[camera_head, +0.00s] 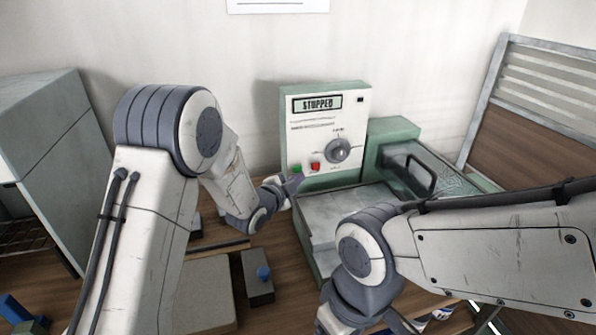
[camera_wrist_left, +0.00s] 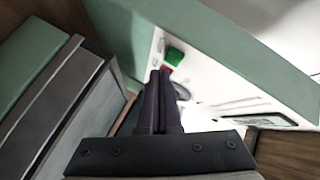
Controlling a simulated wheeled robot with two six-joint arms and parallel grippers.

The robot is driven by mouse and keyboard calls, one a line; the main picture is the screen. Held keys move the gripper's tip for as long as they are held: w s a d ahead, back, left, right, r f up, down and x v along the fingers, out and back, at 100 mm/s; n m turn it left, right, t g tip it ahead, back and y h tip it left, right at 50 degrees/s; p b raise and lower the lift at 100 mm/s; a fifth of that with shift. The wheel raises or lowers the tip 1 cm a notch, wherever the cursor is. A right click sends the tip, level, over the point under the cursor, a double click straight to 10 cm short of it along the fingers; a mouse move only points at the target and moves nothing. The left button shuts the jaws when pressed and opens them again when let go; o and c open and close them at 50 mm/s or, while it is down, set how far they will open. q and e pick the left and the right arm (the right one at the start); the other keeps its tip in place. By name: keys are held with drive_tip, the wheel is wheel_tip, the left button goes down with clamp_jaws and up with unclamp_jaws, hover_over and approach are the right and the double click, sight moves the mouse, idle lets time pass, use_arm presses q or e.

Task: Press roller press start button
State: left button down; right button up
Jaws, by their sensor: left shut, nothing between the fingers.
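The roller press control panel (camera_head: 350,115) is a pale green and white box standing against the wall. Its display (camera_head: 317,103) reads STOPPED. A green button (camera_head: 296,168) and a red button (camera_head: 315,167) sit low on its face, left of a round dial (camera_head: 338,150). My left gripper (camera_head: 293,184) is shut and empty, just in front of and below the green button. In the left wrist view, the closed fingertips (camera_wrist_left: 160,76) point at the panel, near the green button (camera_wrist_left: 175,56) and the red button (camera_wrist_left: 167,70). Contact cannot be told.
A grey box (camera_head: 258,280) with a blue knob lies on the wooden table. A grey cabinet (camera_head: 50,150) stands at left.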

use_arm(q)
drive_tip(key=shift+w+a, duration=0.1)
drive_tip(key=shift+w, duration=0.25)
